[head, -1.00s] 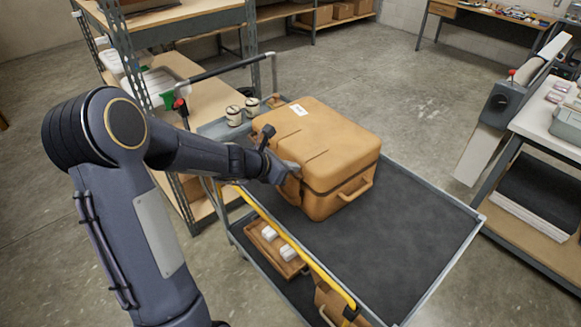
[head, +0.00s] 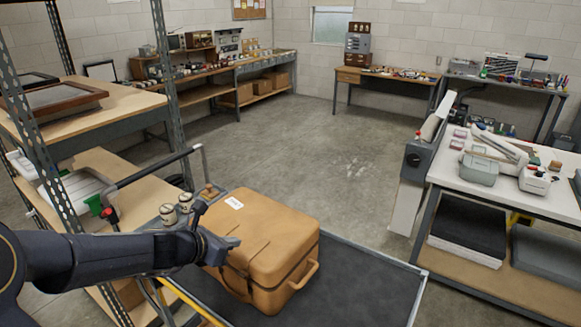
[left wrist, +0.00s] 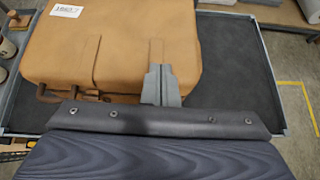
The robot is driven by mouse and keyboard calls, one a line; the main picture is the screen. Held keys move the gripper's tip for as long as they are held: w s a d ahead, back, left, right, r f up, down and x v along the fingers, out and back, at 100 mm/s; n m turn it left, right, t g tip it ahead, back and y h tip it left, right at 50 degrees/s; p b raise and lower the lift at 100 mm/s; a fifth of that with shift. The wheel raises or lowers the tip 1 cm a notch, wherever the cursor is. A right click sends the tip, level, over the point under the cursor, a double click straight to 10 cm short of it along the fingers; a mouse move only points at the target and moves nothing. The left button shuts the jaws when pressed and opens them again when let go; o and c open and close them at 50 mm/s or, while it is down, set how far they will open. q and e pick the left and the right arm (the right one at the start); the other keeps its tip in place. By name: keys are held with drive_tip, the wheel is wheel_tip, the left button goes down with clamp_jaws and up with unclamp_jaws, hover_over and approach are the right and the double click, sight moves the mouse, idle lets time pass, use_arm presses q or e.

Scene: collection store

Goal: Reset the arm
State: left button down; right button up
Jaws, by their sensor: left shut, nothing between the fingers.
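My left arm comes in from the left in the head view. My left gripper (head: 226,243) is shut and empty, at the near left side of a tan case (head: 262,240) with a white label. In the left wrist view the grey fingers of my left gripper (left wrist: 162,75) are together and overlap the front of the case (left wrist: 120,45); whether they touch it I cannot tell. The case stands on the dark top of a cart (head: 375,285), with its handle on the near side. My right gripper is not in view.
Two small tins (head: 168,214) stand beside the case at the cart's left end, near the cart's push handle (head: 150,172). A metal shelf unit (head: 75,130) is close at left. A white-topped workbench (head: 500,178) stands at right. The floor (head: 320,150) behind the cart is clear.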

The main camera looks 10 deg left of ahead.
use_arm(q)
drive_tip(key=s+d+r+m+g+h+b, duration=0.1)
drive_tip(key=s+d+r+m, duration=0.15)
drive_tip(key=s+m, duration=0.45)
drive_tip(key=s+d+r+m+g+h+b, duration=0.1)
drive_tip(key=s+d+r+m+b, duration=0.1)
drive_tip(key=s+d+m, duration=0.35)
drive_tip(key=s+a+f+m+g+y, duration=0.1)
drive_tip(key=s+f+m, duration=0.2)
drive_tip(key=s+m, duration=0.5)
drive_tip(key=s+a+f+m+g+y+b, duration=0.1)
drive_tip(key=s+a+f+m+y, duration=0.1)
drive_tip(key=s+m, duration=0.6)
drive_tip(key=shift+f+m+g, duration=0.3)
drive_tip(key=shift+f+m, duration=0.05)
drive_tip(key=shift+f, duration=0.5)
